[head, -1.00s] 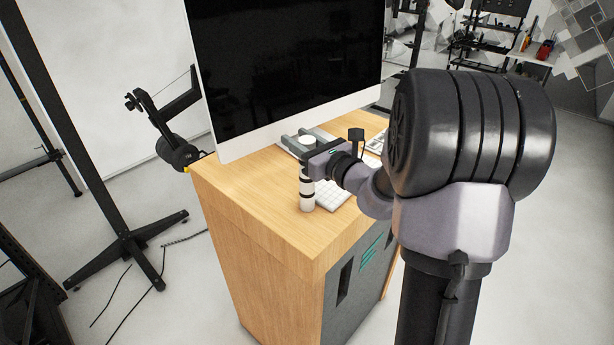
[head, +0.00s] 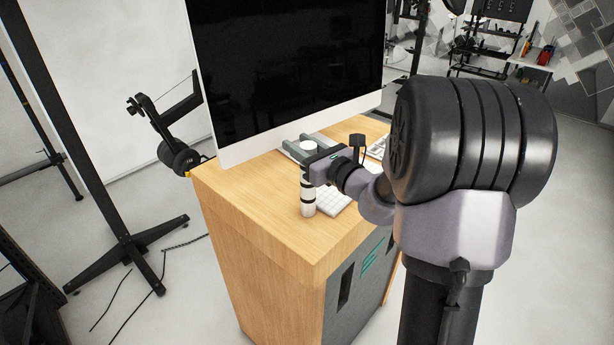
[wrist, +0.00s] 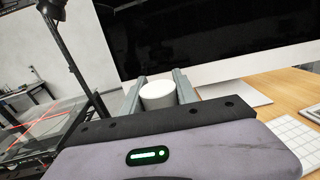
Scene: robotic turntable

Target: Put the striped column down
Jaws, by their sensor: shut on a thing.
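The striped column (head: 308,198) is a white cylinder with dark bands, standing upright in the head view over the wooden desk top. Its white top also shows in the wrist view (wrist: 158,94). My gripper (head: 304,146) is shut on the column near its upper end, with a finger on each side; in the wrist view the two fingers (wrist: 158,90) flank it. The lower end appears at or very close to the desk (head: 262,217); I cannot tell whether it touches. My gripper hides part of the column's upper half.
A large monitor (head: 290,70) stands just behind the column. A white keyboard (head: 331,198) lies right beside it, and another white keyed object (head: 378,146) lies further right. The desk's front left is bare. A black stand (head: 125,245) is on the floor at left.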

